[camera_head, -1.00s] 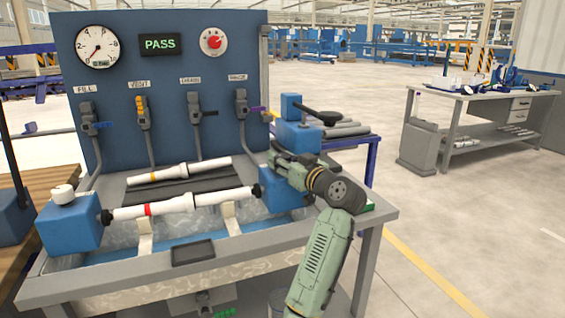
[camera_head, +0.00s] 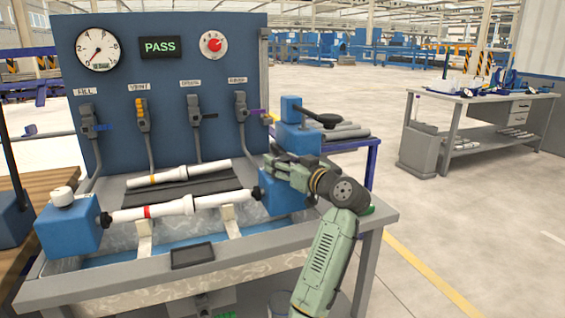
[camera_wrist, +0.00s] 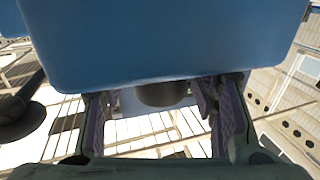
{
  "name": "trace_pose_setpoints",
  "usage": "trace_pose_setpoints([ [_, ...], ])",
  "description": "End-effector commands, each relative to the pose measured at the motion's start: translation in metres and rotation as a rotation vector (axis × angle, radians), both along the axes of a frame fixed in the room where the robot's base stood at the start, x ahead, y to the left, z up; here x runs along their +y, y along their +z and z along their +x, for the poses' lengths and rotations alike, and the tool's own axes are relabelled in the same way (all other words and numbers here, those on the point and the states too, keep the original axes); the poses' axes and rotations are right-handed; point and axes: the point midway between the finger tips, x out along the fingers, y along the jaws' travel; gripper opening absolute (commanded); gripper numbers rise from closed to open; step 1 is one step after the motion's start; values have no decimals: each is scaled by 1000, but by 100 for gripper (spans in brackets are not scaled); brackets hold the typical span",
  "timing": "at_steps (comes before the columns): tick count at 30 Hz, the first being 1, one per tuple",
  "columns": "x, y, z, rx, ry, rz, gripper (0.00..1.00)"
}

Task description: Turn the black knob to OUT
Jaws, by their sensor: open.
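A dark round knob (camera_wrist: 162,93) shows in the wrist view, against the edge of a blue block (camera_wrist: 180,45) that fills the upper part. My gripper (camera_wrist: 160,113) is open, with one finger on each side of the knob and some space between. Whether either finger touches it cannot be told. In the head view my gripper (camera_head: 274,163) is at the top of the right blue block (camera_head: 283,200) on the bench and hides the knob. No OUT marking is readable.
A white pipe (camera_head: 180,207) spans the left block (camera_head: 70,225) and right block. The panel (camera_head: 215,75) with valves, gauge and PASS display stands behind. Open floor lies right.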

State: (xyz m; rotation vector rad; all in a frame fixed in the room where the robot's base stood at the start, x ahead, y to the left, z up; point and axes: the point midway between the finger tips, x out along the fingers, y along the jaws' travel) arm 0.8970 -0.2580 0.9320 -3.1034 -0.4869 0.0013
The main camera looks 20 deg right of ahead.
Motion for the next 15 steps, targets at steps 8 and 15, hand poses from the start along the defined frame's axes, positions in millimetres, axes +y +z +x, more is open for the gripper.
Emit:
trace_pose_setpoints([
  [8,0,0,-1,-1,0,0,55],
  [15,-10,0,-26,-1,-5,0,55],
])
